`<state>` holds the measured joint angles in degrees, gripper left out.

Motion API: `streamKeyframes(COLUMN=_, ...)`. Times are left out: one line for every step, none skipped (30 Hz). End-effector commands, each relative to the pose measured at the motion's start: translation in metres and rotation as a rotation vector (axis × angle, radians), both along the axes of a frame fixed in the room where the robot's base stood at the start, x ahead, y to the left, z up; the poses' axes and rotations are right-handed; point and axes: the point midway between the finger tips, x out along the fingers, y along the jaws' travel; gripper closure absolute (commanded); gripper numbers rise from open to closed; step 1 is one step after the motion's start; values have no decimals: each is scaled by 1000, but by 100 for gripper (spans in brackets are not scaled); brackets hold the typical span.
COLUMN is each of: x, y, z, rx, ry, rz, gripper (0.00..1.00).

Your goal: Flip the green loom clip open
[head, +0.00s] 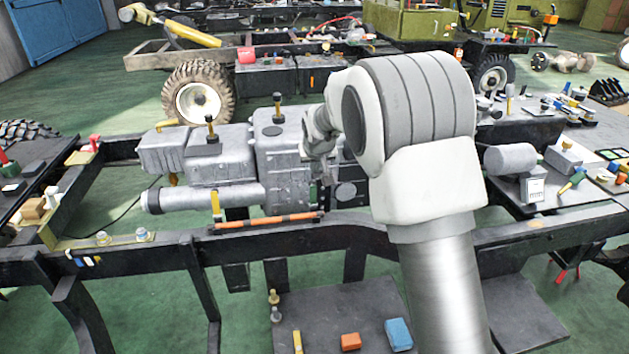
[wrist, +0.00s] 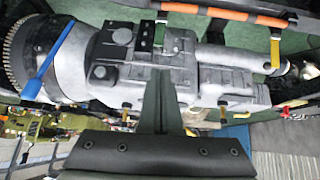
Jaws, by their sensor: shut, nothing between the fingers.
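A small green piece (head: 313,192), which looks like the green loom clip, stands on the side of the grey engine block, just above the right end of the orange loom bar, in the head view. In the wrist view a narrow green strip (wrist: 159,34) beside a dark plate near the bar's end seems to be the same clip; it is too small to tell its lid position. My gripper (wrist: 161,76) points at the grey housing in the wrist view, its fingers together and empty, apart from the clip. My arm partly covers the area in the head view.
The orange loom bar (head: 268,221) runs along the black chassis rail (head: 330,238). A yellow clip (head: 215,204) is at its left end. The grey gearbox and engine housing (head: 216,158) lie behind. A parts table (head: 590,190) stands at right.

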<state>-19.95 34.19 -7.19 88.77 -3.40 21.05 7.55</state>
Motion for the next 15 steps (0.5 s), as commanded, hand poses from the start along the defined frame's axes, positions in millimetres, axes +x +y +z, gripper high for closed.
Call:
streamKeyframes(x=3, y=0, z=-4, rx=0, ry=1, rz=0, gripper=100)
streamKeyframes(x=5, y=0, z=-7, rx=-1, ry=2, rz=-1, gripper=100)
streamKeyframes(x=8, y=0, z=-12, rx=-1, ry=3, rz=-2, gripper=100)
streamKeyframes(x=10, y=0, z=-17, rx=-1, ry=4, rz=-2, gripper=100)
streamKeyframes(x=13, y=1, z=-21, rx=-1, ry=3, rz=-2, gripper=100)
streamKeyframes(x=17, y=1, z=-27, rx=-1, ry=4, rz=-2, gripper=100)
streamKeyframes(x=21, y=1, z=-31, rx=-1, ry=4, rz=-2, gripper=100)
streamKeyframes(x=24, y=2, z=-36, rx=-1, ry=4, rz=-2, gripper=100)
streamKeyframes(x=29, y=2, z=-42, rx=0, ry=3, rz=-1, gripper=100)
streamKeyframes(x=32, y=3, z=-46, rx=0, ry=3, rz=-1, gripper=100)
streamKeyframes(x=35, y=3, z=-51, rx=0, ry=3, rz=-1, gripper=100)
streamKeyframes(x=40, y=4, z=-57, rx=0, ry=3, rz=-1, gripper=100)
streamKeyframes(x=43, y=4, z=-61, rx=0, ry=3, rz=-1, gripper=100)
streamKeyframes(x=46, y=4, z=-66, rx=0, ry=3, rz=-1, gripper=100)
streamKeyframes(x=51, y=5, z=-71, rx=0, ry=3, rz=-1, gripper=100)
